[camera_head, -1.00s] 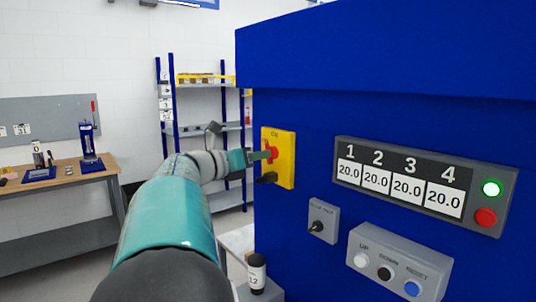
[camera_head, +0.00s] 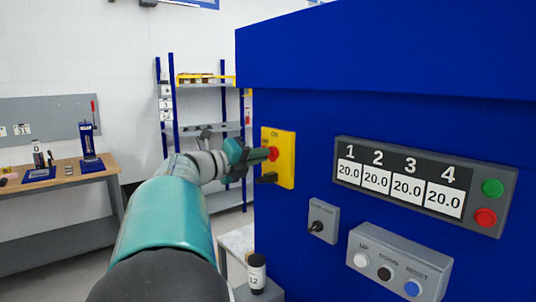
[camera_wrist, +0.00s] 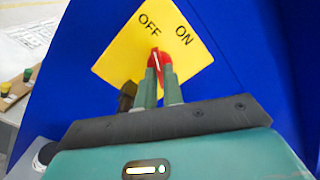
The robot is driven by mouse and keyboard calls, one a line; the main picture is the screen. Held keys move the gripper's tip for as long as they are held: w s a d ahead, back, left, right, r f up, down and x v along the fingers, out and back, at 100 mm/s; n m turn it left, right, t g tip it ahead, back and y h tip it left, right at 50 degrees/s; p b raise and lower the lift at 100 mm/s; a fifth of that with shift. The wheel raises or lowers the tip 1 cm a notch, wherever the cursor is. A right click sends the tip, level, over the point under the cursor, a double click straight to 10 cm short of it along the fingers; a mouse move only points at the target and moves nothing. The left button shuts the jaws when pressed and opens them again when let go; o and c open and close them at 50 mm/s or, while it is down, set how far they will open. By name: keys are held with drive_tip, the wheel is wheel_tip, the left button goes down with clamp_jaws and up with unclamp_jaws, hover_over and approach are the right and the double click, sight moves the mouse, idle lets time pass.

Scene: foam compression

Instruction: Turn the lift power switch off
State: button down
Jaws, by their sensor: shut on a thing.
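The lift power switch is a yellow plate (camera_head: 285,160) on the blue machine's side, with a red knob (camera_head: 272,154). In the wrist view the plate (camera_wrist: 110,65) carries the words OFF and ON, and the white line on the red knob (camera_wrist: 156,56) points towards OFF. My gripper (camera_head: 262,155) is at the plate; in the wrist view its two green fingers (camera_wrist: 161,82) are shut on the red knob and hide its lower part. A black piece (camera_head: 267,178) sticks out at the plate's lower edge.
Right of the switch are a panel (camera_head: 425,172) numbered 1 to 4 reading 20.0 each, with unlit green (camera_head: 492,188) and red buttons, a small dial box (camera_head: 322,222) and a button box (camera_head: 399,262). Shelves (camera_head: 205,130) stand behind.

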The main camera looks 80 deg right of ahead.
drive_tip(key=n, duration=0.6)
drive_tip(key=c, duration=0.8)
unclamp_jaws()
drive_tip(key=shift+o, duration=0.2)
drive_tip(key=shift+w+a, duration=0.1)
drive_tip(key=v, duration=0.6)
drive_tip(key=shift+w+a, duration=0.25)
idle(0.6)
